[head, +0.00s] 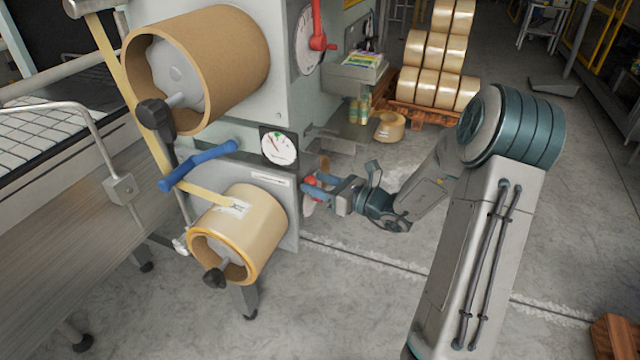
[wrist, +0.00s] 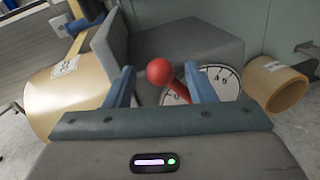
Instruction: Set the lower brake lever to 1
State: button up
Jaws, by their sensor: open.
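The lower brake lever has a red ball knob (wrist: 159,71) and a short red arm running down to a round white dial (wrist: 222,82) on the side of the machine. The dial's marks are too small to read. In the wrist view, my gripper (wrist: 158,73) is open, with one blue finger on each side of the knob. I cannot tell whether either finger touches it. In the head view, my gripper (head: 316,190) is at the machine's lower right side, and the red lever (head: 311,181) is partly hidden there.
An upper red lever (head: 317,30) with its own dial is higher on the machine. A lower tape roll (head: 245,225) and a blue bar (head: 198,166) are left of my gripper. A loose roll (head: 390,126) lies on the floor behind. Floor in front is clear.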

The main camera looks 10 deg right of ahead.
jog(key=v, duration=1.3)
jog(key=shift+s+d+b, duration=0.25)
jog(key=shift+d+b, duration=0.1)
jog(key=shift+b, duration=0.1)
jog(key=s+a+r+n+g+h, duration=0.1)
jog(key=s+a+n+g, duration=0.95)
jog(key=a+n, duration=0.3)
jog(key=s+d+r+n+h+p, duration=0.1)
jog(key=s+r+n+h, duration=0.3)
jog(key=n, duration=1.1)
jog(key=s+d+h, duration=0.1)
jog(key=s+h, duration=0.2)
jog(key=h, duration=0.3)
jog(key=shift+s+d+r+h+p, duration=0.3)
jog(key=shift+s+r+h, duration=0.1)
